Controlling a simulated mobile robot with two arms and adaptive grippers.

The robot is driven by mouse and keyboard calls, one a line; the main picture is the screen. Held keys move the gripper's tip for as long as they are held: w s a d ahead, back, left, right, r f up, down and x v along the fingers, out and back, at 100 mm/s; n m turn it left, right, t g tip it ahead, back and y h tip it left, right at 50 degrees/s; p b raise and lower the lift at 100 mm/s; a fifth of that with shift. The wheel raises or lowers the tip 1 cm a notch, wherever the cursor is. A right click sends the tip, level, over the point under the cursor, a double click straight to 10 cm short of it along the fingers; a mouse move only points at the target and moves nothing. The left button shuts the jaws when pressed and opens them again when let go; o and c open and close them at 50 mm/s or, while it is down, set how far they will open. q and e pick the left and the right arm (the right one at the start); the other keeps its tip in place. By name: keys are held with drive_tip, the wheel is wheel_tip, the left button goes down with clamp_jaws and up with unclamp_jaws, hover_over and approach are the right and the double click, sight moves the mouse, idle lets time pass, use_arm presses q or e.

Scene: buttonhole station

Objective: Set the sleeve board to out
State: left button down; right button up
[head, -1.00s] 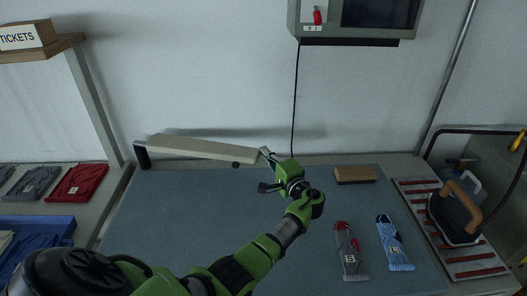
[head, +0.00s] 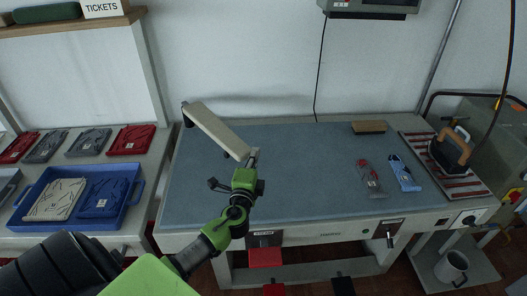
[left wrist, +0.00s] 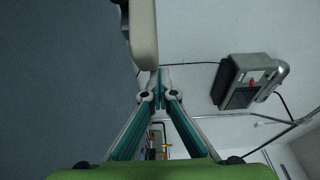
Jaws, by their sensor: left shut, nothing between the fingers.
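The sleeve board (head: 215,130) is a long cream padded board. It is hinged at the back left corner of the blue-grey table (head: 300,190) and slants over the tabletop towards the front right. My left gripper (head: 251,160) is shut and empty at the free end of the board. In the left wrist view the rounded end of the sleeve board (left wrist: 143,38) lies just beyond the shut fingertips (left wrist: 160,78). I cannot tell whether they touch. My right gripper is not in view.
A brown block (head: 369,127), a red and grey item (head: 370,178) and a blue item (head: 405,174) lie on the table's right half. An iron (head: 449,152) stands on the striped rest at right. A blue tray (head: 140,205) of folded garments is at left. The table's middle is clear.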

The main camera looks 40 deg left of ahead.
sight(246, 156)
use_arm(q)
drive_tip(key=shift+m+h, duration=0.4)
drive_tip(key=s, duration=0.1)
drive_tip(key=s+a, duration=0.1)
drive_tip(key=s, duration=0.2)
drive_tip(key=shift+a+f, duration=0.2)
drive_tip(key=shift+f, duration=0.05)
drive_tip(key=s, duration=0.1)
drive_tip(key=s+a+b, duration=0.1)
drive_tip(key=s, duration=0.1)
drive_tip(key=shift+s+a+r, duration=0.1)
drive_tip(key=shift+s+a, duration=0.05)
drive_tip(key=shift+a, duration=0.05)
drive_tip(key=shift+s+a, duration=0.35)
drive_tip(key=shift+s, duration=0.35)
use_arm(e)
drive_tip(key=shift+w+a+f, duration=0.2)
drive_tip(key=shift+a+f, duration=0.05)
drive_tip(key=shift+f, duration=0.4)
use_arm(q)
drive_tip(key=shift+w, duration=0.1)
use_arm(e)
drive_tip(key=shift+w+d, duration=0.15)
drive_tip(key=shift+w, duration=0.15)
